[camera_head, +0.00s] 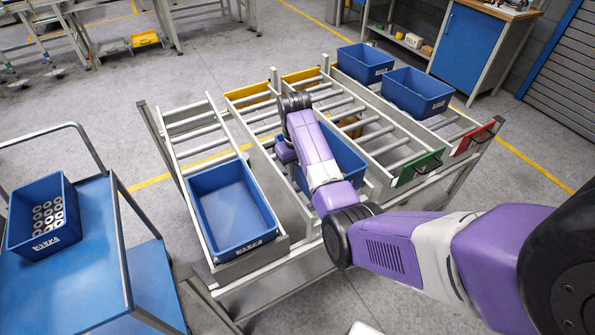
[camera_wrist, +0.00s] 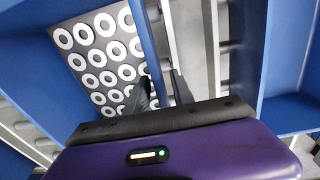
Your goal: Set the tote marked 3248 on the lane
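A blue tote (camera_head: 347,160) lies in the middle lane of the roller rack, partly hidden under my arm. In the wrist view a blue tote wall (camera_wrist: 146,45) borders a grey load with rows of white rings (camera_wrist: 100,55). My gripper (camera_wrist: 162,86) is astride this wall, one finger on the ring side and one outside. The fingers look apart, with a gap beside the wall. In the head view the fingertips are hidden. Another ring-filled blue tote (camera_head: 42,212) stands on the cart at left. Its label is too small to read surely, and no 3248 mark is legible.
An empty blue tote (camera_head: 232,207) sits in the left lane. Two more blue totes (camera_head: 365,63) (camera_head: 417,93) stand at the back right. Green (camera_head: 418,167) and red (camera_head: 473,139) end plates close the right lanes. The blue cart (camera_head: 75,265) stands at left.

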